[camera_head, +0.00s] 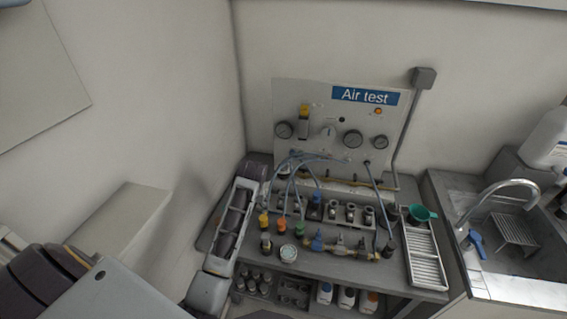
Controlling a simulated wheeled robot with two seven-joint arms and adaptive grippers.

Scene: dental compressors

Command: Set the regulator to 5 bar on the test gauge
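The grey air test panel (320,100) stands upright at the back of the bench. A yellow-and-dark unit (304,122), which looks like a regulator, sits between the left and middle gauges. My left arm reaches up to the bench's left side, its end near the panel's lower left; I cannot make out its gripper's fingers. My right gripper is not in view.
Blue hoses (309,157) loop from the panel to the bench. A fittings rack, coloured-top parts and a brass assembly (345,247) crowd the bench (330,270). A green funnel (421,213), slotted tray (424,255) and sink (512,235) are to the right. Bottles stand below.

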